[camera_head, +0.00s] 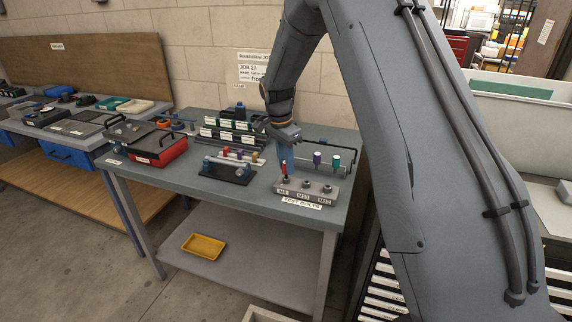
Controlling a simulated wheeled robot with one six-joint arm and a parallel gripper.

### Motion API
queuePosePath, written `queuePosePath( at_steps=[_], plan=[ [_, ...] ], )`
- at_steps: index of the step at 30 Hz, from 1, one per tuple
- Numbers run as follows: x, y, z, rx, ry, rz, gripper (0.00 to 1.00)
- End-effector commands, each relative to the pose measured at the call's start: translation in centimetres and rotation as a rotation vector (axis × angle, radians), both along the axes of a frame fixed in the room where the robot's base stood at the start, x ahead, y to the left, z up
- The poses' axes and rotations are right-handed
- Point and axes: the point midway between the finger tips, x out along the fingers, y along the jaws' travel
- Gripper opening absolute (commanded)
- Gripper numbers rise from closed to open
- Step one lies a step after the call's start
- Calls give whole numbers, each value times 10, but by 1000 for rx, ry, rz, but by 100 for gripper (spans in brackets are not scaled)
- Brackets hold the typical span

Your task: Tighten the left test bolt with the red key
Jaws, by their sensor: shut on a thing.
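The test bolt block (311,197) is a light grey block near the bench's front right, with a "TEST BOLTS" label on its front. Three dark bolts stand in a row on it; the left bolt (286,181) is directly below my gripper. My gripper (286,163) points down over the left end of the block and is shut on the red key (283,169). Only a small red part of the key shows beside the bluish fingers. The key's lower end is at or just above the left bolt; I cannot tell whether it is seated.
A purple-topped key (317,158) and a teal-topped key (336,161) stand behind the block. A yellow tray (204,246) lies on the lower shelf. The bench's front edge is clear.

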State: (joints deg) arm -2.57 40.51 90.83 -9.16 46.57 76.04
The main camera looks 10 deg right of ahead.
Motion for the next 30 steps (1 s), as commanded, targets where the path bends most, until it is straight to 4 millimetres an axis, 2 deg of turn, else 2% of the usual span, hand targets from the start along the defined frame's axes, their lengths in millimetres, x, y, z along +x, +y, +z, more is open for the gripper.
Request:
queuePosePath(
  at_steps=[11,18,27,30],
  plan=[
    [0,0,0,0,1,-55,0],
    [0,0,-1,-1,2,-227,0],
    [-1,0,0,-1,2,-246,0],
    [0,0,-1,-1,2,-304,0]
  ],
)
